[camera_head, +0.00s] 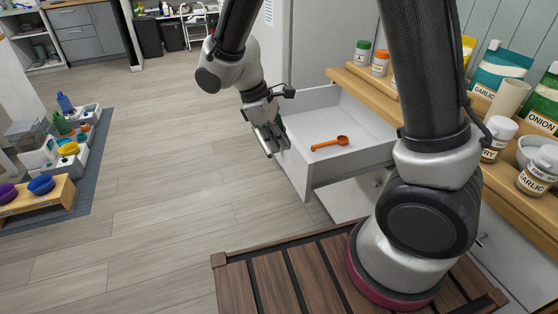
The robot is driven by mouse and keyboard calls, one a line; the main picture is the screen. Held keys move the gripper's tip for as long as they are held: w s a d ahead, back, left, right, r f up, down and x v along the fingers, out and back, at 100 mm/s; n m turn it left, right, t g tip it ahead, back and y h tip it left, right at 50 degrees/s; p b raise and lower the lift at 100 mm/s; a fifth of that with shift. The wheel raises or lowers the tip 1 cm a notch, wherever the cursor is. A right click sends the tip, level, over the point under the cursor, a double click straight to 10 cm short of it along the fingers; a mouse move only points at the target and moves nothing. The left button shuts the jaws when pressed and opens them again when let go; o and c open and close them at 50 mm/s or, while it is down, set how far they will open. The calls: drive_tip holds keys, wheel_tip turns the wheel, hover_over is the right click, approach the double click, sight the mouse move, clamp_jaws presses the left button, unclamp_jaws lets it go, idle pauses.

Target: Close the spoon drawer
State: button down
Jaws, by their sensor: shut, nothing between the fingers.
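The spoon drawer (307,177) is a light grey drawer, pulled out from the cabinet under the wooden counter. An orange spoon (330,143) lies on its floor. My gripper (270,145) is shut and empty at the drawer's outer front, on its left side in the picture. It looks close against the drawer front, but I cannot tell whether it touches. The drawer's handle is not clearly visible. My arm's near links hide part of the cabinet and the drawer's right side.
Jars (379,63) and bags stand on the wooden counter (364,92) above the drawer. My slatted base is at the bottom. Bowls (41,184) and bottles sit on low stands at left. The wooden floor (150,180) left of the drawer is clear.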

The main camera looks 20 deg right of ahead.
drive_tip(key=w+a+f+n+t, duration=0.2)
drive_tip(key=w+a+f+n, duration=0.25)
drive_tip(key=w+n, duration=0.2)
drive_tip(key=d+f, duration=0.6)
drive_tip(key=f, duration=0.2)
drive_tip(key=shift+w+d+f, duration=0.35)
drive_tip(key=shift+w+d, duration=0.05)
drive_tip(key=shift+w, duration=0.05)
drive_tip(key=shift+d, duration=0.1)
